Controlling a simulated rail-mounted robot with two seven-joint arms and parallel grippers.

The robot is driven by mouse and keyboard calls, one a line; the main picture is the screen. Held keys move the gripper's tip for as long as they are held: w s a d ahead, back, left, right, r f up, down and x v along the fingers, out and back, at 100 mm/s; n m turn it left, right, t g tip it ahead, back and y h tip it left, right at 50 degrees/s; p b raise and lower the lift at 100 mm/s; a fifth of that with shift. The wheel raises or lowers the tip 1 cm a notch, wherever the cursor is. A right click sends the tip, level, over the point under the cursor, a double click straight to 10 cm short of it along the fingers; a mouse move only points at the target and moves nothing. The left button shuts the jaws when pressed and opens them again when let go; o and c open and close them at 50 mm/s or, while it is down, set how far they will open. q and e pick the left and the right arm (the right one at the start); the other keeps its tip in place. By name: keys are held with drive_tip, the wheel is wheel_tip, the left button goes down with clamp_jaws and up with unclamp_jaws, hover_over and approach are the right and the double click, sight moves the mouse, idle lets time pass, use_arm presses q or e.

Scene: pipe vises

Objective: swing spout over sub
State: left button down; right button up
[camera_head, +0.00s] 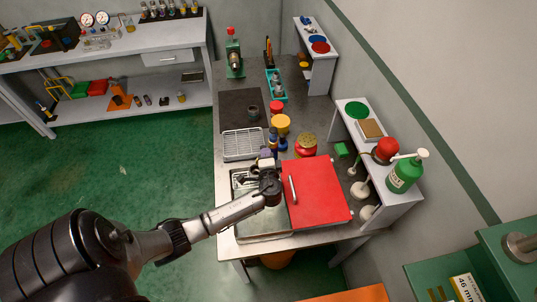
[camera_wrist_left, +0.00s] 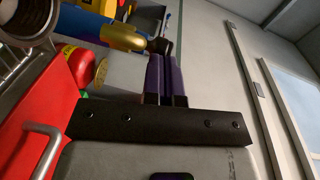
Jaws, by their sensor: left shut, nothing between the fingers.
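My left gripper (camera_head: 266,156) is over the workbench, just past the steel basin and beside the red panel. In the left wrist view its two purple fingers (camera_wrist_left: 166,70) are closed together with nothing held. A piece with a blue body and a rounded brass end (camera_wrist_left: 122,38) lies close to the fingertips there. A dark tip sits between the brass end and the fingers; I cannot tell whether they touch. Small blue and dark parts (camera_head: 273,140) stand just beyond the gripper in the head view. I cannot tell for sure which part is the spout or the sub. My right gripper is out of view.
The red panel (camera_head: 318,190) with a metal handle lies beside the steel basin (camera_head: 262,222). A wire rack (camera_head: 243,144), a red jar with a gold lid (camera_head: 305,146) and yellow and red cans stand nearby. A shelf with a green pump bottle (camera_head: 403,174) is at right.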

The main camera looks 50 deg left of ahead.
use_arm(q)
drive_tip(key=shift+s+a, duration=0.1)
idle(0.4)
